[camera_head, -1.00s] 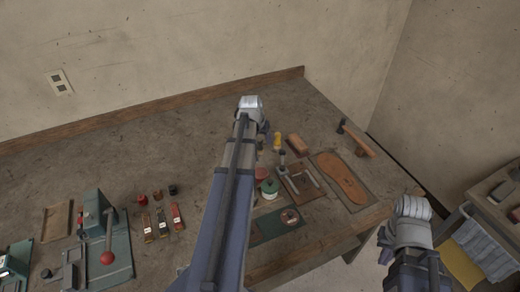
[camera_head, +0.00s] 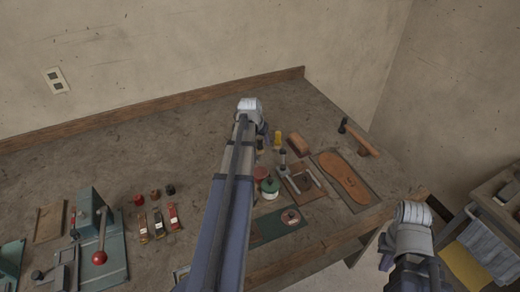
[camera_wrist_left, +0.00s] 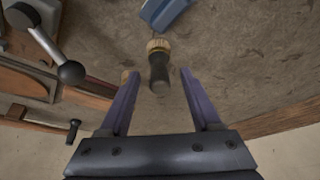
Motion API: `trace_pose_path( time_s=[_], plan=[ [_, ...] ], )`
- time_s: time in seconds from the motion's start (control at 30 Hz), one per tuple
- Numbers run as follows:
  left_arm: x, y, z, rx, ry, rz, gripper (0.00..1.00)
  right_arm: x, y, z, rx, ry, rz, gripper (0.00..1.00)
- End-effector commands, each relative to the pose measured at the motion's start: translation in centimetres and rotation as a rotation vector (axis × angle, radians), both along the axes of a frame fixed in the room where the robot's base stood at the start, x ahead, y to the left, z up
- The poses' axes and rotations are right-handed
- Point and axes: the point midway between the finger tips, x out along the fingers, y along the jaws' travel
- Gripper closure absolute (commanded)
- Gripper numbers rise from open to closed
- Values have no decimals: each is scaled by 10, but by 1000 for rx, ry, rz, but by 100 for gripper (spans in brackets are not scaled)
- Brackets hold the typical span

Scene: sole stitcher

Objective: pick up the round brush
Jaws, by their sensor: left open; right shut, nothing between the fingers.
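The round brush (camera_wrist_left: 158,66) stands or lies on the bench in the left wrist view. My left gripper (camera_wrist_left: 158,82) is open. Its two fingers are on either side of the brush's handle, with a gap on each side and nothing held. In the head view my left gripper (camera_head: 264,129) is mostly hidden behind my forearm, over the back of the bench. My right gripper (camera_head: 386,243) is at the lower right, off the bench's edge, shut and empty, and only partly visible.
A yellow-topped tool (camera_head: 278,140) and a brown block (camera_head: 298,144) stand close to the left gripper. A wooden rail (camera_head: 150,110) runs along the wall. The bench's back left is clear.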

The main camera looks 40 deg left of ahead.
Motion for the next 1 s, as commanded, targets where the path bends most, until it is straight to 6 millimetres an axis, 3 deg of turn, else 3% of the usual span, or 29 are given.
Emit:
trace_pose_path(
  time_s=[0.03, 0.2, 0.53, 1.0],
  plan=[
    [5, 2, -12, 0, 0, -1, 35, 0, 0, -12, 0, 0, 0, 100],
    [14, 4, -32, 0, 0, -1, 35, 0, 0, -32, 0, 0, 0, 100],
    [16, 5, -34, 0, 0, 0, 35, 0, 0, -34, 0, 0, 0, 100],
    [16, 5, -34, 0, 0, 0, 88, 0, 0, -34, 0, 0, 0, 100]
  ],
)
